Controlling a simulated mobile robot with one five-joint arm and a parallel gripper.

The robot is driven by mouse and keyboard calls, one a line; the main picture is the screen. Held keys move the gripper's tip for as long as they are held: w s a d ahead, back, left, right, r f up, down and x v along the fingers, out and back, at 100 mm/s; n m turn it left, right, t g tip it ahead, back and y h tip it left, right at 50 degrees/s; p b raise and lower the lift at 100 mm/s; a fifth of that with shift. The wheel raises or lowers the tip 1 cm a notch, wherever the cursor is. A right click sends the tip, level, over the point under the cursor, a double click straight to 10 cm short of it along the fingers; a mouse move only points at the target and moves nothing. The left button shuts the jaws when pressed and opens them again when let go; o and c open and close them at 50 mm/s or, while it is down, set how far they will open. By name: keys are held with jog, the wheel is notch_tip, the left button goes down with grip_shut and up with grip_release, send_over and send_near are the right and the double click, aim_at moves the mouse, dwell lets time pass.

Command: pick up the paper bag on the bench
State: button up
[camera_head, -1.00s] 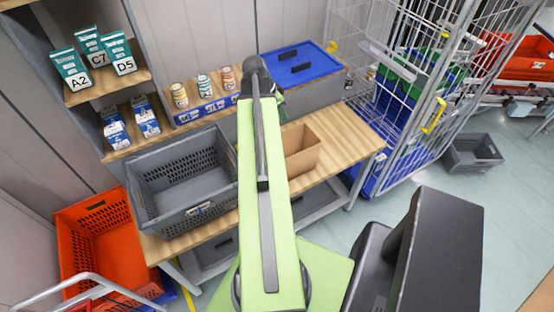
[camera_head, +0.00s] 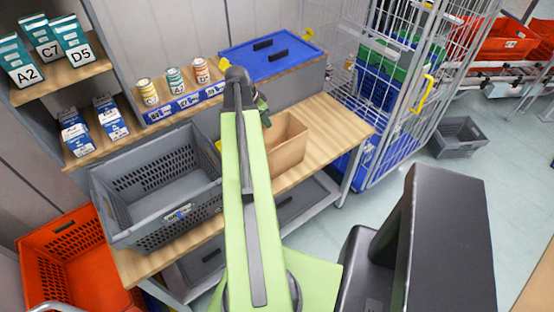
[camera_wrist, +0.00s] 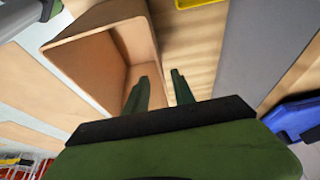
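The brown paper bag (camera_head: 285,143) stands upright and open-topped on the wooden bench (camera_head: 335,120), just right of my arm in the head view. In the wrist view the bag (camera_wrist: 85,65) fills the upper left, with its opening towards the camera. My gripper (camera_wrist: 159,75) is open, its two dark green fingers apart. The left finger overlaps the bag's opening and the right one shows against the wood outside it. The bag's near right wall appears between them; contact cannot be told. In the head view my gripper is mostly hidden behind my arm.
A grey crate (camera_head: 103,200) stands on the bench left of my arm. A blue-lidded grey box (camera_head: 300,75) is behind the bag. Shelves with cans and cartons are at the left. A wire cage trolley (camera_head: 385,100) stands to the right. The bench's right end is clear.

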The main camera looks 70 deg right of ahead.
aim_at(272, 132)
jog(key=b+x, duration=0.1)
jog(key=x, duration=0.1)
jog(key=shift+f, duration=0.45)
jog(key=shift+s+d+f, duration=0.1)
jog(key=shift+d, duration=0.05)
jog(key=b+x, duration=0.5)
jog(key=shift+f, duration=0.1)
jog(key=shift+r, duration=0.2)
jog(key=shift+f, duration=0.3)
grip_shut()
dwell(0.9)
